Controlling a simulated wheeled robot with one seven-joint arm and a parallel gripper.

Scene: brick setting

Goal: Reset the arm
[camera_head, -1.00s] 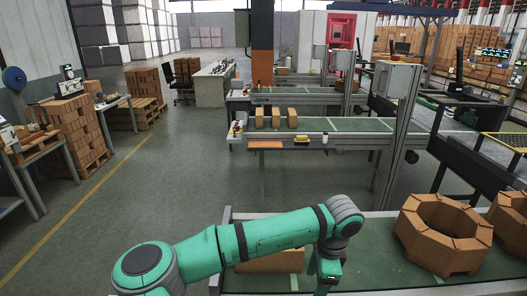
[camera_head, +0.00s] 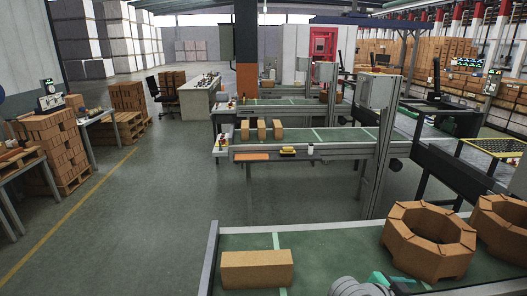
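My arm shows only as a grey joint and a teal piece (camera_head: 378,279) at the bottom edge, over the near conveyor (camera_head: 325,248). My gripper is out of the picture, so I cannot see its fingers or whether they hold anything. A single tan brick (camera_head: 256,269) lies flat on the green belt, left of my arm. Right of my arm a ring of tan bricks (camera_head: 428,263) stands on the same belt. A second ring (camera_head: 503,230) beside it is cut off by the right edge.
A farther conveyor (camera_head: 330,142) carries several upright bricks (camera_head: 262,131). Pallets of stacked bricks (camera_head: 53,148) and work tables stand at the left. A black office chair (camera_head: 160,95) is farther back. The grey floor (camera_head: 150,220) between is open.

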